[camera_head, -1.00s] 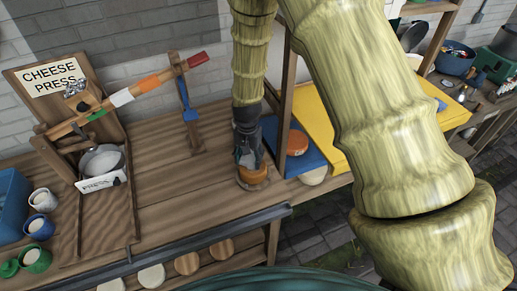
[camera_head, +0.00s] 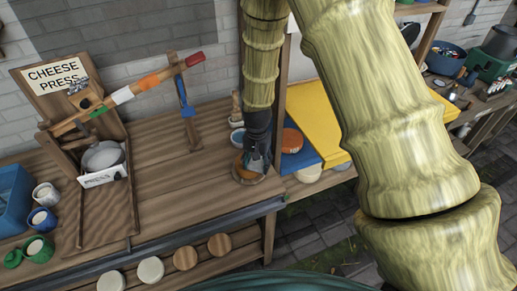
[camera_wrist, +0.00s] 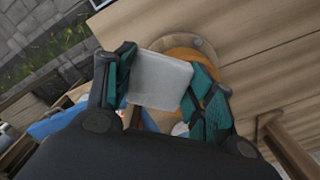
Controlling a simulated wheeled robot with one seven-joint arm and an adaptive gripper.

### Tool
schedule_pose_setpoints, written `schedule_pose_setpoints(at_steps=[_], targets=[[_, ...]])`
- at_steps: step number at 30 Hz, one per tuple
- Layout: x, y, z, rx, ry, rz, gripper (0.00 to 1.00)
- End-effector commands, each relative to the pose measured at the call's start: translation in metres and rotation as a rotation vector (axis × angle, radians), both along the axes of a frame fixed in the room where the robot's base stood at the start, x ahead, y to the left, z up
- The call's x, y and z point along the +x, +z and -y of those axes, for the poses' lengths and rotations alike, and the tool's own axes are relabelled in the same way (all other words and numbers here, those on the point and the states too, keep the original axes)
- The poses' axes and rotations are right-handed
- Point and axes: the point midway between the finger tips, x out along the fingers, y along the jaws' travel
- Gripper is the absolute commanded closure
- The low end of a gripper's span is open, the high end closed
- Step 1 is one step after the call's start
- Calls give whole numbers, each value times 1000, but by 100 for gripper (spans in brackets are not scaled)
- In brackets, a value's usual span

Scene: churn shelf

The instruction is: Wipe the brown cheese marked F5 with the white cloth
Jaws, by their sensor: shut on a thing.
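My gripper (camera_head: 256,163) is low over the right end of the wooden workbench. In the wrist view, my gripper (camera_wrist: 160,85) is shut on a folded white cloth (camera_wrist: 158,80). An orange-brown round cheese (camera_head: 244,169) lies on a round wooden board (camera_head: 241,180) under the gripper; its edge (camera_wrist: 184,53) shows behind the cloth in the wrist view. The cloth overlaps the cheese in that view; I cannot tell whether they touch. No F5 mark is readable. Another orange-brown round (camera_head: 292,140) lies on a blue surface to the right.
A wooden post (camera_head: 280,120) stands close right of my gripper. A blue-rimmed bowl (camera_head: 237,140) sits just behind the cheese. The cheese press (camera_head: 100,160) is at left, with cups beside it. The middle of the bench (camera_head: 175,180) is clear.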

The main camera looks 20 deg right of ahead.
Motion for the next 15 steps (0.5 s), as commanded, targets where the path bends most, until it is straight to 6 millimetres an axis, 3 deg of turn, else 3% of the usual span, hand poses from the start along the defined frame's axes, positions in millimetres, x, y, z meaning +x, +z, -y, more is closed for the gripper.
schedule_pose_setpoints(at_steps=[1,15], targets=[[2,21,-1,0,2,5,80],[0,62,0,0,1,2,80]])
